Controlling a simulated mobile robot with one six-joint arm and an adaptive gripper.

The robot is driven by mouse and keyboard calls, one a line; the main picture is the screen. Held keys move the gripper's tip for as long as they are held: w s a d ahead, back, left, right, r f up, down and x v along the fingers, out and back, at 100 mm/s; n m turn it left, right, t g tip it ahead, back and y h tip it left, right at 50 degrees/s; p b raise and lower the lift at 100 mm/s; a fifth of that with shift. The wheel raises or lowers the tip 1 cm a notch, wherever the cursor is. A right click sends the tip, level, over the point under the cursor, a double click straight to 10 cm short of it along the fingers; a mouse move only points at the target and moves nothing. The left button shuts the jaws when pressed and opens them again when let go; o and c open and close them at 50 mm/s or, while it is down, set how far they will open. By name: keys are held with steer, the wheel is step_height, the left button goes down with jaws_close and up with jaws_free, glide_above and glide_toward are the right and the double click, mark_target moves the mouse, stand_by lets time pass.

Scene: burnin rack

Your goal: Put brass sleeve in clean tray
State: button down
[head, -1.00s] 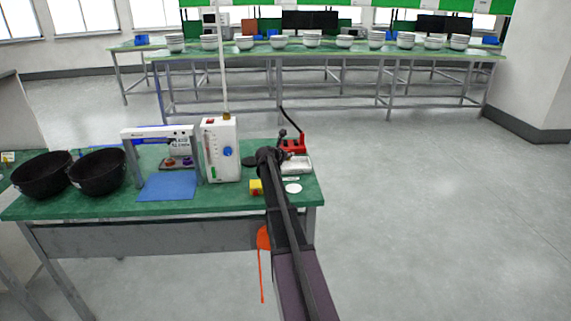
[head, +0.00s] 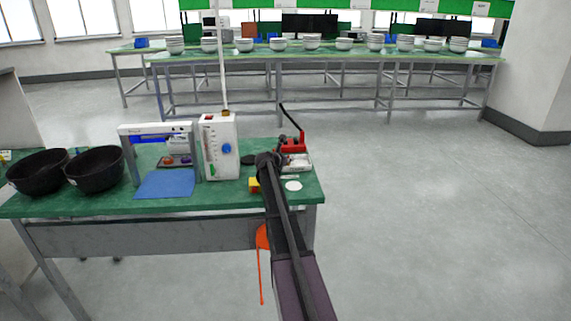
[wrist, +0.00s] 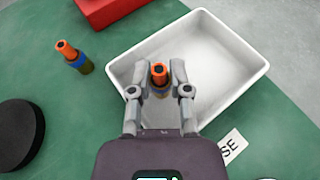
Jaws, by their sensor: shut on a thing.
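In the wrist view my gripper (wrist: 160,90) is shut on a small upright piece with an orange top and a brass-coloured body, the brass sleeve (wrist: 160,88). It is held over the left part of the white clean tray (wrist: 225,68). Whether its lower end touches the tray floor cannot be told. The tray also shows in the head view (head: 300,161), partly behind my arm. There the fingertips and the sleeve are hidden or too small to make out.
A similar orange-topped piece with a blue band (wrist: 74,56) stands left of the tray. A black disc (wrist: 18,134) lies at the left, a red object (wrist: 108,10) behind.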

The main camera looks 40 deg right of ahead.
steer(key=shift+f, duration=0.1)
steer(key=c, duration=0.6)
jaws_free()
steer(key=shift+r, duration=0.25)
steer(key=p+v, duration=0.4)
steer(key=v, duration=0.6)
steer(key=shift+s+a+r, duration=0.1)
steer(key=shift+a+r, duration=0.1)
steer(key=shift+a, duration=0.05)
steer(key=shift+s+a+r+p, duration=0.2)
steer(key=shift+a+p, duration=0.1)
steer(key=shift+a, duration=0.3)
